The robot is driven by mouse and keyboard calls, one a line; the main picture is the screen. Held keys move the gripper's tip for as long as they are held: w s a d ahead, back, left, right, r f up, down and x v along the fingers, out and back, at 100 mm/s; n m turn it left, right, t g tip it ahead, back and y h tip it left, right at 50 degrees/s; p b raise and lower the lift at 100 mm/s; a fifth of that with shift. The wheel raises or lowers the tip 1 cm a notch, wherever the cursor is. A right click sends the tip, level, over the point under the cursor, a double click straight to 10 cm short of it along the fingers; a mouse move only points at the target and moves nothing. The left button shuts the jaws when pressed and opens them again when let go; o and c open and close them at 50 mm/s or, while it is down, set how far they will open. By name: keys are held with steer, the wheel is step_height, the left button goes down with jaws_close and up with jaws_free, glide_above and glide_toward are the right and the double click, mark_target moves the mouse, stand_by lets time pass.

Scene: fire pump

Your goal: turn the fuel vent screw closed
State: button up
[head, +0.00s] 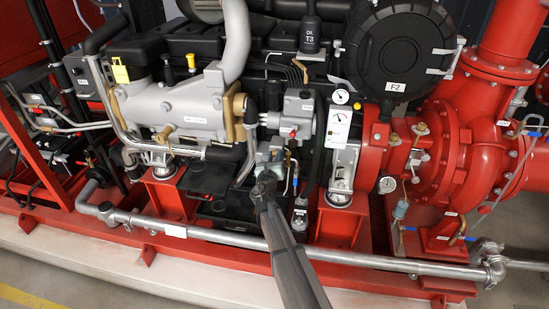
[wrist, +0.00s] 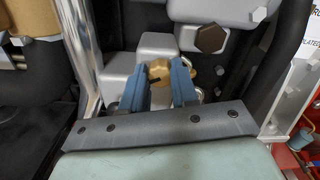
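A brass screw head (wrist: 159,72) with a dark mark on its lower side shows in the wrist view, in front of a light grey block; I take it to be the fuel vent screw. My gripper (wrist: 161,78) has its two blue fingers apart, one on each side of the brass head. The head nearly fills the gap between the fingertips. I cannot tell whether the fingers press on it. In the head view my gripper (head: 265,172) is at the lower middle of the engine, and the screw is hidden there.
A dark hex bolt (wrist: 211,38) sits above and right of the fingers. A shiny pipe (wrist: 80,45) stands close on the left and a black hose (wrist: 287,60) on the right. A long grey pipe (head: 225,238) runs low along the red frame, below my arm.

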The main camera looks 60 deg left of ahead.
jaws_close()
steer(key=shift+m, duration=0.4)
steer(key=m, duration=0.4)
steer(key=shift+m, duration=0.4)
steer(key=m, duration=1.8)
steer(key=shift+f+m, duration=0.1)
steer(key=shift+m, duration=0.2)
